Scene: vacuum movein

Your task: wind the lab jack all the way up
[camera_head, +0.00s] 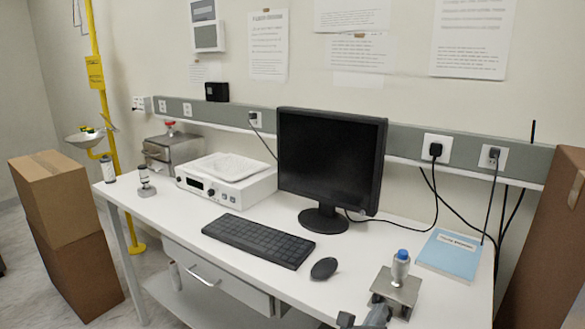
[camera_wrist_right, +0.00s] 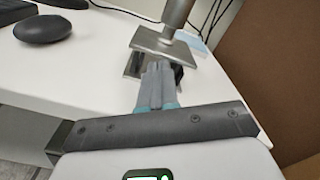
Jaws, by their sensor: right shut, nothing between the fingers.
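The lab jack (camera_head: 409,291) stands at the front right of the white bench, and its metal plates also show in the wrist view (camera_wrist_right: 188,52). A small metallic cylinder with a blue top (camera_head: 400,267) stands upright on its top plate. My right gripper (camera_head: 378,314) is at the front of the jack, low in the head view. In the wrist view its fingers (camera_wrist_right: 158,72) are shut together, pointing at the jack just below the top plate. A dark round part, perhaps the knob (camera_wrist_right: 179,74), shows beside the fingertips, partly hidden. I cannot tell whether they touch. My left gripper is not in view.
A mouse (camera_head: 324,268), keyboard (camera_head: 258,240) and monitor (camera_head: 330,160) are left of the jack. A blue booklet (camera_head: 450,252) lies behind it on the right. A tall brown box (camera_head: 545,235) stands at the right end of the bench (camera_head: 345,284).

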